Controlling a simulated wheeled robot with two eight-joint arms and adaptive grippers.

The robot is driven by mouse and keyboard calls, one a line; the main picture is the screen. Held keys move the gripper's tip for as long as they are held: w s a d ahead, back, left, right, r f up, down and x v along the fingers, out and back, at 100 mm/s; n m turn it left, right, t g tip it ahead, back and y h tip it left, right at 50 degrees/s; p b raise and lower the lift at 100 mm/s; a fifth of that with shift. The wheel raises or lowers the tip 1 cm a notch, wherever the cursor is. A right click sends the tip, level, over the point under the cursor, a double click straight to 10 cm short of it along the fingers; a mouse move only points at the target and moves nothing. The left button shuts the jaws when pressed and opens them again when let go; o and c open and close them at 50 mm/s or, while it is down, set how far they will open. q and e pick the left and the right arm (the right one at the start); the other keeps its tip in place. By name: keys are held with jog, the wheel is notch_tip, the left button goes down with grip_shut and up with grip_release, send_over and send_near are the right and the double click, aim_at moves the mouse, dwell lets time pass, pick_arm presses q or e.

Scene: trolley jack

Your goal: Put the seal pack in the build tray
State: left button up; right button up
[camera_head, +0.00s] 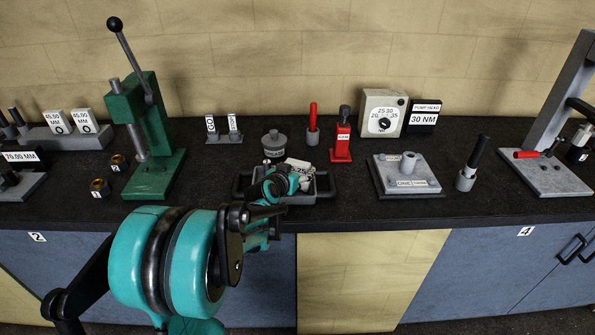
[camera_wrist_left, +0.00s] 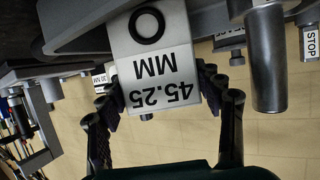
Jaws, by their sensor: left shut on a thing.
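The seal pack (camera_wrist_left: 163,55) is a pale block with a black ring and a 45.25 MM label, upside down in the wrist view. My left gripper (camera_wrist_left: 158,88) is shut on it, with a finger on either side. In the head view the pack (camera_head: 299,164) shows behind my left gripper (camera_head: 287,180), over the build tray (camera_head: 329,190). The tray is dark grey with a handle at each end, near the counter's front edge. My gripper hides much of its inside. I cannot tell whether the pack touches the tray. My right gripper is not in view.
A grey weight-like part (camera_head: 274,142) stands behind the tray. A red bottle jack (camera_head: 342,140) is behind it to the right, and a grey plate fixture (camera_head: 404,172) is at right. A green press (camera_head: 146,130) stands left. Two other white packs (camera_head: 70,122) sit far left.

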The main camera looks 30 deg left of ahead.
pick_arm(q)
jog(key=shift+f, duration=0.15)
jog(key=o, duration=1.1)
jog(key=shift+o, duration=0.2)
